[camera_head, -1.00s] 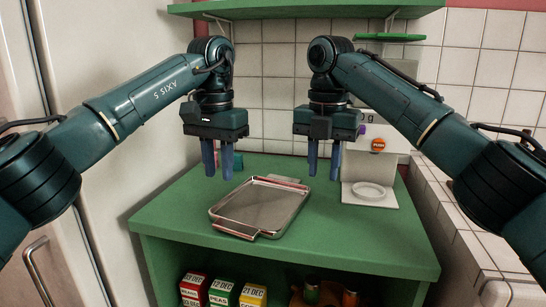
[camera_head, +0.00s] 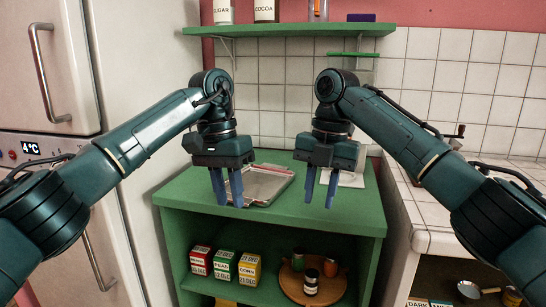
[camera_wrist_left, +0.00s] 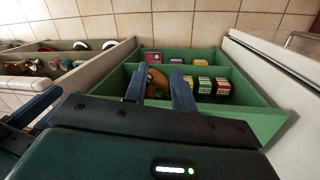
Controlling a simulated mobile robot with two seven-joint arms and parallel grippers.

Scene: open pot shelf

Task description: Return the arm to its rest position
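My left gripper (camera_head: 229,196) hangs fingers-down in front of the metal tray in the head view. Its two blue fingers stand apart with nothing between them, as the left wrist view (camera_wrist_left: 160,95) also shows. My right gripper (camera_head: 321,194) hangs fingers-down to the right, over the front of the green shelf top. Its fingers are apart and empty. Both arms are bent, forearms reaching inward from the sides. The metal tray (camera_head: 270,182) lies on the green shelf unit (camera_head: 200,197), partly hidden behind the left gripper.
Red, green and yellow boxes (camera_head: 225,265) stand in the lower compartment beside a round wooden tray (camera_head: 293,285) with jars. A wall shelf (camera_head: 290,30) holds canisters. A fridge (camera_head: 50,80) stands left, a tiled counter (camera_head: 440,215) right. The shelf top's front is clear.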

